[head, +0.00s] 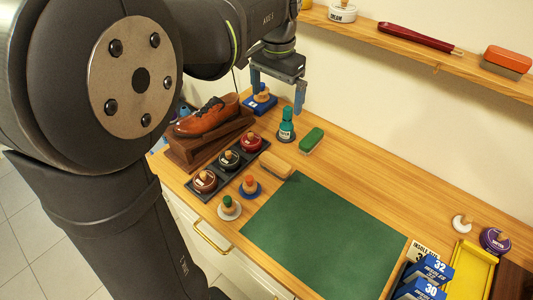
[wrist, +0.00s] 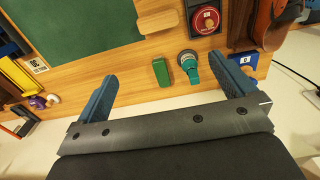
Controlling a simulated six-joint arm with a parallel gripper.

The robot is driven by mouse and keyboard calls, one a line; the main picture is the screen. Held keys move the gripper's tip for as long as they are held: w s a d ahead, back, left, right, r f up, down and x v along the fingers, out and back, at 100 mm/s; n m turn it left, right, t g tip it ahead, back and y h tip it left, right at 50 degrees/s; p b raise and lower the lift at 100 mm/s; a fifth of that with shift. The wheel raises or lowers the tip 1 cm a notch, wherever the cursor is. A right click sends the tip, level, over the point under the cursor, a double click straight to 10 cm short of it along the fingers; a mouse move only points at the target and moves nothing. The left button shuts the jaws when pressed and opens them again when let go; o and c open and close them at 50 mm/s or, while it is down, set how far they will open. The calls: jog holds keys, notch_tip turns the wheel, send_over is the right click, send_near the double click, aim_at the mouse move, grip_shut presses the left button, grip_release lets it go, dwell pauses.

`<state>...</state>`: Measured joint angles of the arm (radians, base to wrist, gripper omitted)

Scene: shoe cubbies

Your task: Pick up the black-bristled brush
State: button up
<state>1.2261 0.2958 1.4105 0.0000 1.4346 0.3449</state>
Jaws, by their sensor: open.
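Three brushes show, and bristle colour is hard to make out. A green-backed brush (head: 311,140) lies on the wooden bench, also in the wrist view (wrist: 161,72). A tan wooden brush (head: 275,165) lies at the green mat's corner, also in the wrist view (wrist: 158,21); its bristles are hidden. An orange-backed brush (head: 507,60) with greyish-brown bristles is on the wall shelf. My gripper (head: 277,100) is open and empty, above the bench's back edge. In the wrist view my gripper (wrist: 162,68) has its fingers wide apart, with the green-backed brush seen between them.
A green bottle (head: 286,126) stands beside the green-backed brush. A brown shoe (head: 207,117) on a wooden stand and a dark tray of polish tins (head: 229,160) are to the left. The green mat (head: 325,240) is clear. Blue boxes (head: 432,268) and a yellow tray (head: 468,270) are at right.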

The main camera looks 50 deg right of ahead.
aim_at(275, 161)
jog(key=shift+r, duration=0.15)
jog(key=f, duration=2.4)
jog(key=shift+s+a+f, duration=0.15)
jog(key=shift+s+f, duration=0.05)
jog(key=shift+f, duration=0.1)
jog(key=c, duration=0.6)
